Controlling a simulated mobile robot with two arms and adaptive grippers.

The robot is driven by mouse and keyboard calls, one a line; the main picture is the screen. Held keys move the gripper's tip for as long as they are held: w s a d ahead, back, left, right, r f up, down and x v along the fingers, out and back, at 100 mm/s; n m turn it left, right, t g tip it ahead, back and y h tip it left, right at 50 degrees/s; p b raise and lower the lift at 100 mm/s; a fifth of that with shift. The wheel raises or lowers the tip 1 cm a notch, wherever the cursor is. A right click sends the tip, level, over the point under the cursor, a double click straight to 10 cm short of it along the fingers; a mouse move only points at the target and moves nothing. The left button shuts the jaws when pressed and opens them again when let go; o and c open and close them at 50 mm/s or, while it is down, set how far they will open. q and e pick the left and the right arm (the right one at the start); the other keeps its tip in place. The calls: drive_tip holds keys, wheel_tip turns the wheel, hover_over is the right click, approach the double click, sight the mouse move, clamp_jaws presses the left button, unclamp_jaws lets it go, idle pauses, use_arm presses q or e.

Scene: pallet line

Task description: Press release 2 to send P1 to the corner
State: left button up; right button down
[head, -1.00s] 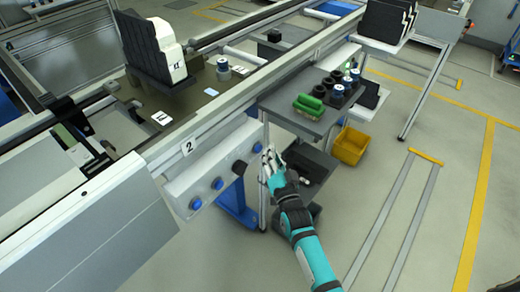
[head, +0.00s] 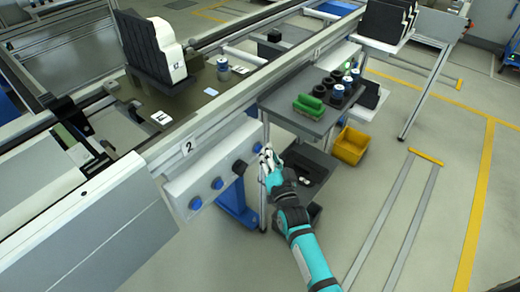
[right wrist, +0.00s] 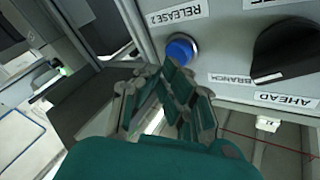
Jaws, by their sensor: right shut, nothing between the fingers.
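The blue release 2 button (right wrist: 181,50) sits on the grey panel under its printed label in the right wrist view. In the head view, a blue button (head: 257,147) shows at the panel's right end, beside my right gripper (head: 268,154). My right gripper is shut and empty. In the right wrist view its fingertips (right wrist: 172,82) are just below the button; whether they touch it I cannot tell. A pallet (head: 197,98) on the line bears a black fixture with a white part; I cannot read a P1 mark. My left gripper is out of view.
A black selector knob (right wrist: 285,50) sits beside the button, with BRANCH and AHEAD labels. Other blue buttons (head: 217,183) line the panel. A grey shelf cart (head: 300,118) with a green object and dark cups stands right of the gripper; a yellow bin (head: 350,146) is beyond.

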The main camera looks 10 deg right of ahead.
drive_tip(key=shift+w+a, duration=0.3)
drive_tip(key=shift+w, duration=0.05)
idle(0.4)
drive_tip(key=shift+s+d, duration=0.15)
idle(0.4)
drive_tip(key=shift+s+d+p, duration=0.35)
drive_tip(key=shift+s+d, duration=0.05)
drive_tip(key=shift+s, duration=0.2)
